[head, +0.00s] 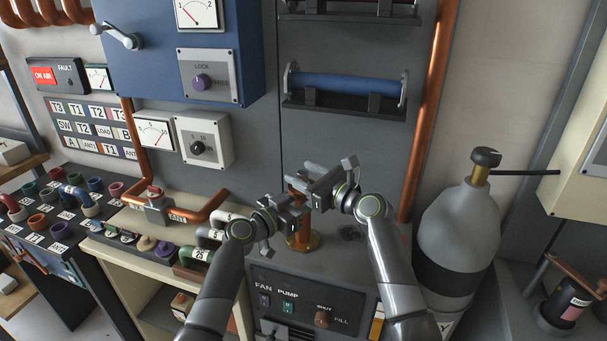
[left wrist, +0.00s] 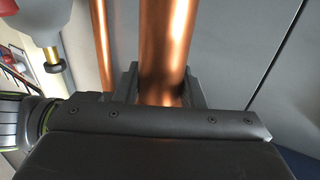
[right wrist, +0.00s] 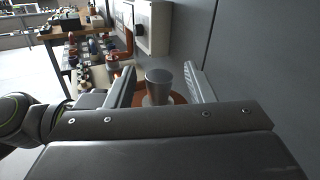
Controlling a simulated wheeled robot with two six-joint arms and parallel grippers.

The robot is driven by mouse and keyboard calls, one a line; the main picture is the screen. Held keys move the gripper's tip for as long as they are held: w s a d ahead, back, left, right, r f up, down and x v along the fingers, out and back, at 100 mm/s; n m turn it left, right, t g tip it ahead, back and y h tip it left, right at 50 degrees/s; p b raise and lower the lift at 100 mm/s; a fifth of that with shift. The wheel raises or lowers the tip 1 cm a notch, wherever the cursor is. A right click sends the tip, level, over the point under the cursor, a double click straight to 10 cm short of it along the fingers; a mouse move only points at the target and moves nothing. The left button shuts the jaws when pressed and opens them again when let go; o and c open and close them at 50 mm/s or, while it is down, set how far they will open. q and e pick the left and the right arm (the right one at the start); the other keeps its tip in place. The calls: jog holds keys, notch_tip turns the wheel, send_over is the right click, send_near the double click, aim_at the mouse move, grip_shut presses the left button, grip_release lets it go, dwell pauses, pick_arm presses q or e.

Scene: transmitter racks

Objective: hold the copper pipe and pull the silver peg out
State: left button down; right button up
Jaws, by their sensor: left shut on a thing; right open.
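The copper pipe (head: 301,240) stands upright on a brass base on the grey cabinet top. My left gripper (head: 291,213) is shut on it from the left; the left wrist view shows the pipe (left wrist: 165,50) between the fingers. The silver peg (right wrist: 159,88) shows in the right wrist view as a grey, round-topped cylinder within the copper-coloured rim (right wrist: 178,98) of the pipe. My right gripper (head: 322,183) is open at the pipe's top, with its fingers on either side of the peg and apart from it. In the head view the grippers hide the peg.
A grey gas cylinder (head: 459,225) stands to the right. A tall copper pipe (head: 427,110) runs up the rack behind my right arm. A bench with a valve and copper piping (head: 202,215) is at left. The grey rack panel (head: 260,150) stands close behind the grippers.

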jog(key=shift+w+a, duration=0.2)
grip_shut()
dwell(0.3)
jog(key=shift+r, duration=0.25)
jog(key=shift+r, duration=0.9)
